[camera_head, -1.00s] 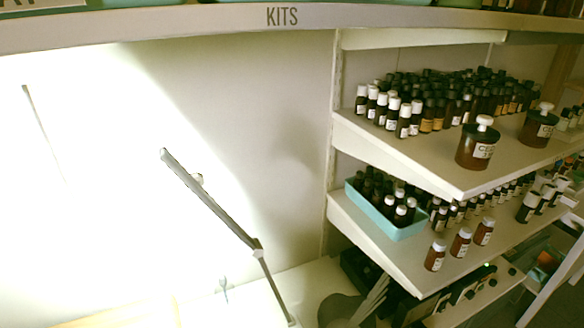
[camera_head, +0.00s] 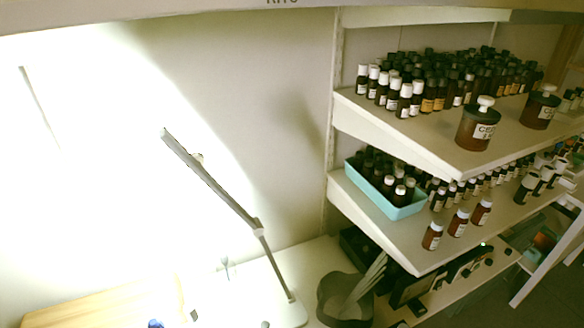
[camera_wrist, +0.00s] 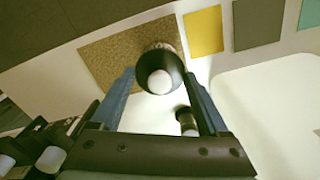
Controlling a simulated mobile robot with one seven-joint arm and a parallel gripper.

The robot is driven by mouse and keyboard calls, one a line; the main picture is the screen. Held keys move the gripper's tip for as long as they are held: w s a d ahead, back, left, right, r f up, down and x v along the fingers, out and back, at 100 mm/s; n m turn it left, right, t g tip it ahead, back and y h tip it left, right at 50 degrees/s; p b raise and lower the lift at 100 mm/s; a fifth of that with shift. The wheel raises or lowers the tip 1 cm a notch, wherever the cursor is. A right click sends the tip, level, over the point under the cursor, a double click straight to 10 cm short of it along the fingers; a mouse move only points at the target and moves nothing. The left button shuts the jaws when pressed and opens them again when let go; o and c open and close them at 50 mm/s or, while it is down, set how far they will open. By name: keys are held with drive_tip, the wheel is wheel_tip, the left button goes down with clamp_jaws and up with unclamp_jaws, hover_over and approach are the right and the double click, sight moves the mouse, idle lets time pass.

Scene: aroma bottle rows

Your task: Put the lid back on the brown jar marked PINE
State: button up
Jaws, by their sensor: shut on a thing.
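In the wrist view, my gripper (camera_wrist: 160,84) has its two blue fingers on either side of a dark round lid-like piece with a pale knob (camera_wrist: 160,82), and is shut on it. Behind the dark piece a little of a paler rim shows; I cannot tell whether this is a jar under it or part of the same thing. No label reading PINE can be made out in either view. My gripper is not in the head view.
A small dark bottle (camera_wrist: 187,121) stands near the right finger. A brown cork-like mat (camera_wrist: 105,55) and a yellow square (camera_wrist: 203,31) lie beyond. In the head view, two brown knobbed jars (camera_head: 478,130) stand on the upper shelf, and a lamp (camera_head: 215,185) rises from the worktop.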

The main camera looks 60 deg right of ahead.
idle(0.4)
drive_tip(key=o, duration=1.2)
drive_tip(key=shift+r, duration=0.15)
drive_tip(key=shift+r+p, duration=3.4)
drive_tip(key=shift+p, duration=0.4)
clamp_jaws()
